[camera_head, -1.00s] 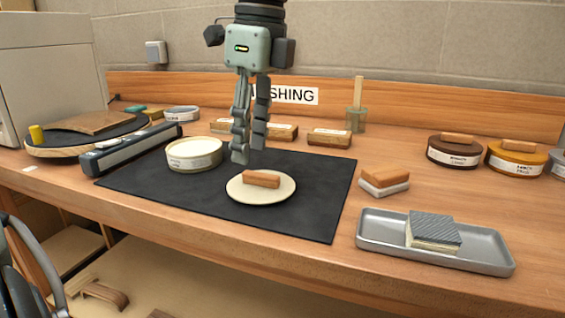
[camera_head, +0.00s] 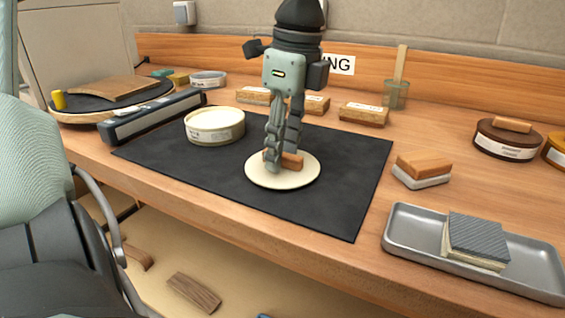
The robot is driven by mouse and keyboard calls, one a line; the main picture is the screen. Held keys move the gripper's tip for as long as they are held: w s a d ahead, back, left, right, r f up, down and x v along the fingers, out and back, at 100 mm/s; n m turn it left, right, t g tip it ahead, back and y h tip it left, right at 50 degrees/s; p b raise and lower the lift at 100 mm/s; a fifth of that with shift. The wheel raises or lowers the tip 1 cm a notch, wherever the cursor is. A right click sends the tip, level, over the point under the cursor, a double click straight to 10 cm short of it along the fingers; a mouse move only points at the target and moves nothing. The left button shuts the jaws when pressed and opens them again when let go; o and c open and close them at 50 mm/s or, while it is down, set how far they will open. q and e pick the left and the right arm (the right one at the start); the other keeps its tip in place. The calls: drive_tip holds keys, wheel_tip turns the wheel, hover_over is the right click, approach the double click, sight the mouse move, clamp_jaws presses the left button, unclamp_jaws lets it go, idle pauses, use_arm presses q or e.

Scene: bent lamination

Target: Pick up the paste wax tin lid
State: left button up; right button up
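The paste wax tin lid (camera_head: 262,178) is a round cream disc with a wooden block handle (camera_head: 295,161) on top. It lies flat on the black mat. The open tin (camera_head: 214,128), with cream contents and a label, stands behind it to the left. My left gripper (camera_head: 281,162) points down over the lid, its fingertips low at the handle. One finger is in front of the handle and hides its left end; the other is behind it. The fingers look apart, and contact with the handle cannot be made out. My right gripper is not in view.
A grey metal tray (camera_head: 404,236) with a grey-topped block stands at the right. A wood-topped block (camera_head: 424,168) lies beyond the mat (camera_head: 335,205). A long dark bar-shaped device (camera_head: 152,118) lies left of the tin. Several wooden blocks and a jar (camera_head: 396,95) stand behind.

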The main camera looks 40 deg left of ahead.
use_arm(q)
drive_tip(key=shift+c, duration=0.4)
clamp_jaws()
